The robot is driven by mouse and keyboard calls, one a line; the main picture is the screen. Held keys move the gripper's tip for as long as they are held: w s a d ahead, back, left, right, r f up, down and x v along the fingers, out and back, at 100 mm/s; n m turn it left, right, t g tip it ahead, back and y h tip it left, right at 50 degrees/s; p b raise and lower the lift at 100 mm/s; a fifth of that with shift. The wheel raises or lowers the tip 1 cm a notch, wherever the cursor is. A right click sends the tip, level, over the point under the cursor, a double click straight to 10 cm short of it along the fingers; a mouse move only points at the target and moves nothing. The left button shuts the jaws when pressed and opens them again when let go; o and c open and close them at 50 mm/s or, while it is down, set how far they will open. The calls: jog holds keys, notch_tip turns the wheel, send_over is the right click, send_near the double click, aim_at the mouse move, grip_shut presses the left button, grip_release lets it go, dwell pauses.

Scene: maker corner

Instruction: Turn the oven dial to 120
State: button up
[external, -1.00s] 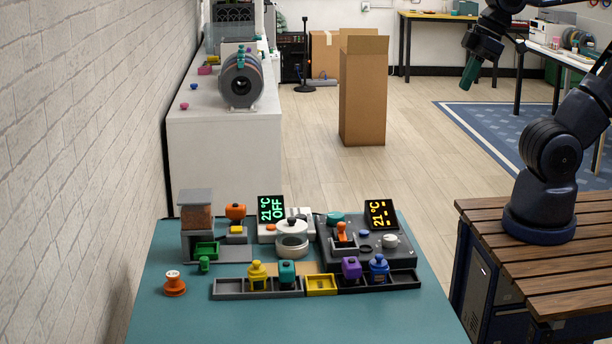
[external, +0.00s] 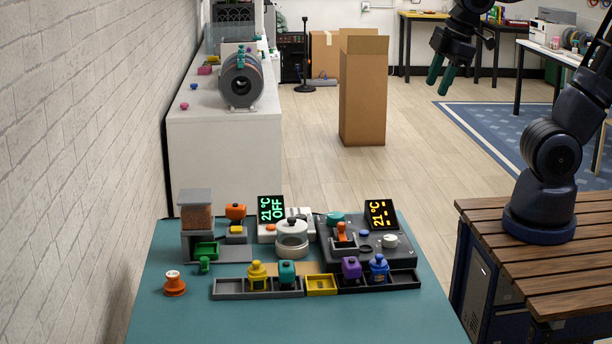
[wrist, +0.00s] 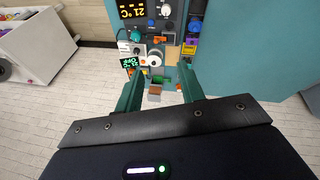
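A dark device (external: 352,257) on the teal table carries a tilted display (external: 381,213) reading 21 °C with dashes in yellow. A white round dial (external: 390,241) sits on its top right; it also shows in the wrist view (wrist: 166,10). I cannot read its marks. A second display (external: 271,209) reads 21 °C OFF in green, behind a white round pot (external: 291,240). Which device is the oven is not labelled. My gripper (external: 438,88) is high above the floor, behind and right of the table, far from the dial. Its green fingers are apart and empty.
A tray row (external: 225,289) with yellow, teal, purple and blue knobbed pieces lines the table's front. A grey hopper unit (external: 196,198) and an orange-and-white piece (external: 174,284) stand at left. A tall cardboard box (external: 362,100) stands behind; the air above the table is free.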

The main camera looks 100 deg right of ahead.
jog(key=w+d+f+n+g+h, duration=0.1)
jog(key=w+d+f+n+g, duration=0.2)
jog(key=w, duration=0.6)
jog(key=n+g+y, duration=0.1)
jog(key=n+y, duration=0.1)
jog(key=n, duration=1.2)
send_over(300, 216)
notch_tip(300, 216, down, 26)
notch_tip(300, 216, down, 10)
jog(key=shift+f, duration=0.1)
jog(key=shift+c, duration=0.2)
jog(key=c, duration=0.7)
